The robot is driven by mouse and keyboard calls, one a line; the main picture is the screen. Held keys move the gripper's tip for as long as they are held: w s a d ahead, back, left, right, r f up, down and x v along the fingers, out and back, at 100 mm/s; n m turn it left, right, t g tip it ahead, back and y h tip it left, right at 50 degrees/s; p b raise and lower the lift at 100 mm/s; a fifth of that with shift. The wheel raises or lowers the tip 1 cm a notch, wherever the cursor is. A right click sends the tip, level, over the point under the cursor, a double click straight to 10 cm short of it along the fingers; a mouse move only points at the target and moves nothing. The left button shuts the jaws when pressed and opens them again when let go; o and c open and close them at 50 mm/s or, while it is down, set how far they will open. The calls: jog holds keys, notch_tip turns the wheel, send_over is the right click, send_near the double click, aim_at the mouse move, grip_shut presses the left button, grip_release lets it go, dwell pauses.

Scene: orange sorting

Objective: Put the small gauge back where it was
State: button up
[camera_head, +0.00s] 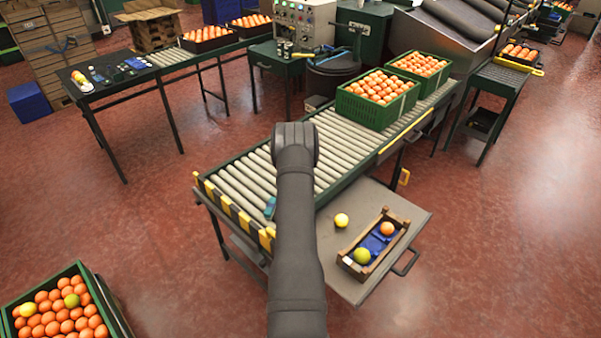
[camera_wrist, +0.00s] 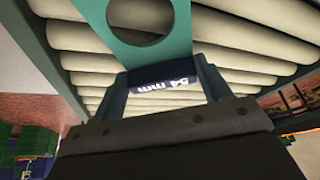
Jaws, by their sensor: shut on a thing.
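The gauge is a teal plate (camera_wrist: 185,35) with a round hole and a dark blue grip (camera_wrist: 160,77) with white lettering ending in "mm". In the wrist view my gripper (camera_wrist: 163,80) is shut on the dark grip, one finger at each end. The plate reaches away over pale rollers; I cannot tell whether it touches them. In the head view my arm hides the gripper and most of that spot. A small teal piece (camera_head: 270,207) shows just left of the arm at the roller conveyor's near end; I cannot tell whether it is this gauge.
The roller conveyor (camera_head: 234,182) carries green crates of oranges (camera_head: 347,105) farther back. On a grey side shelf (camera_head: 335,278) are a yellow fruit (camera_head: 341,220) and a wooden box (camera_head: 403,222) with fruit. A black table (camera_head: 105,92) with small items stands at upper left.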

jog(key=shift+f, duration=0.7)
dwell(0.7)
jog(key=o, duration=1.3)
jog(key=shift+o, duration=0.3)
jog(key=shift+r, duration=4)
jog(key=shift+f, duration=0.1)
jog(key=shift+f, duration=3.35)
jog(key=shift+r, duration=0.1)
